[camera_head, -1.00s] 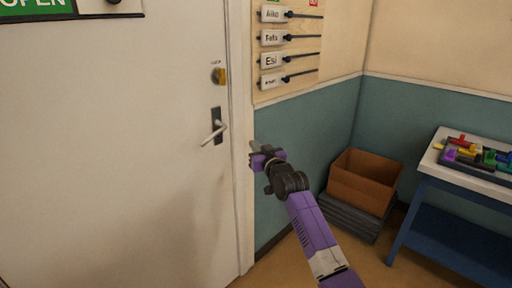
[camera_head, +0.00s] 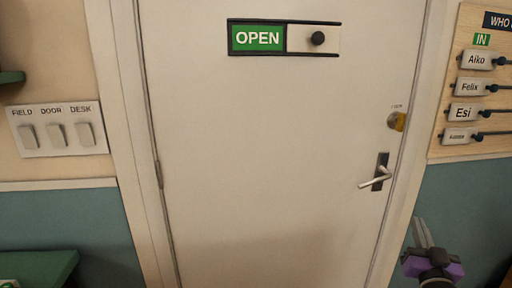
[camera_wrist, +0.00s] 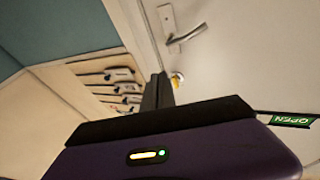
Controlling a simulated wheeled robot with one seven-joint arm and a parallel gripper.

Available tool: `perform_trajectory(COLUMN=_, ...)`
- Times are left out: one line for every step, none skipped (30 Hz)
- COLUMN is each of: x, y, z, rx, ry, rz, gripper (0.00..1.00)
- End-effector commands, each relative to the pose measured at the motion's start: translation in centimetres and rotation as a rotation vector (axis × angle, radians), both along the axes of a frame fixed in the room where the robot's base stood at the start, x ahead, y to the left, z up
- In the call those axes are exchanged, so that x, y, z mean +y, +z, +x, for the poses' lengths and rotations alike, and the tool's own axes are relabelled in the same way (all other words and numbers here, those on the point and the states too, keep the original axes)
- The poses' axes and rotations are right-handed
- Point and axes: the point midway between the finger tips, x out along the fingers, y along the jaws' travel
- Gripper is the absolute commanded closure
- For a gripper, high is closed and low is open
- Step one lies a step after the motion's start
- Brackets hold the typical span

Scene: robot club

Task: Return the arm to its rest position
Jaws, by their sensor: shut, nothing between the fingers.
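My gripper (camera_head: 423,236) shows at the lower right of the head view, purple and dark grey, with its thin fingers together, pointing up. It is in front of the wall beside the door frame, below and right of the door handle, and holds nothing. In the wrist view my gripper (camera_wrist: 158,92) has its dark fingers together, pointing toward the door side. Most of my arm is out of the head view.
A white door (camera_head: 270,150) is closed, with a lever handle (camera_head: 377,174), a yellow-tagged lock (camera_head: 397,121) and an OPEN slider sign (camera_head: 284,38). Labelled switches (camera_head: 57,130) are left, a name board (camera_head: 478,90) right. A green surface (camera_head: 38,268) is lower left.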

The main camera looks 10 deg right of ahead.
Motion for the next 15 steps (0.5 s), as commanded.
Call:
perform_trajectory(x=2.1, y=-1.2, z=-1.5, rx=0.002, ry=0.009, rz=0.012, gripper=1.0)
perform_trajectory(x=3.1, y=-1.8, z=-2.3, rx=0.001, ry=0.014, rz=0.016, gripper=1.0)
perform_trajectory(x=4.5, y=-2.4, z=-3.4, rx=0.0, ry=0.021, rz=0.021, gripper=1.0)
perform_trajectory(x=5.5, y=-2.9, z=-4.3, rx=0.0, ry=0.026, rz=0.025, gripper=1.0)
perform_trajectory(x=6.5, y=-3.3, z=-5.2, rx=0.0, ry=0.031, rz=0.028, gripper=1.0)
perform_trajectory(x=7.8, y=-3.9, z=-6.4, rx=0.004, ry=0.038, rz=0.033, gripper=1.0)
perform_trajectory(x=8.7, y=-4.3, z=-7.3, rx=0.006, ry=0.043, rz=0.037, gripper=1.0)
perform_trajectory(x=9.6, y=-4.7, z=-8.2, rx=0.009, ry=0.049, rz=0.041, gripper=1.0)
perform_trajectory(x=10.9, y=-5.2, z=-9.5, rx=0.014, ry=0.057, rz=0.046, gripper=1.0)
perform_trajectory(x=11.8, y=-5.5, z=-10.4, rx=0.019, ry=0.063, rz=0.048, gripper=1.0)
perform_trajectory(x=12.6, y=-5.8, z=-11.4, rx=0.026, ry=0.068, rz=0.05, gripper=1.0)
perform_trajectory(x=13.7, y=-6.1, z=-12.7, rx=0.034, ry=0.077, rz=0.053, gripper=1.0)
perform_trajectory(x=14.5, y=-6.4, z=-13.7, rx=0.04, ry=0.083, rz=0.055, gripper=1.0)
perform_trajectory(x=15.3, y=-6.6, z=-14.6, rx=0.047, ry=0.091, rz=0.057, gripper=1.0)
perform_trajectory(x=16.4, y=-6.8, z=-16.0, rx=0.058, ry=0.1, rz=0.058, gripper=1.0)
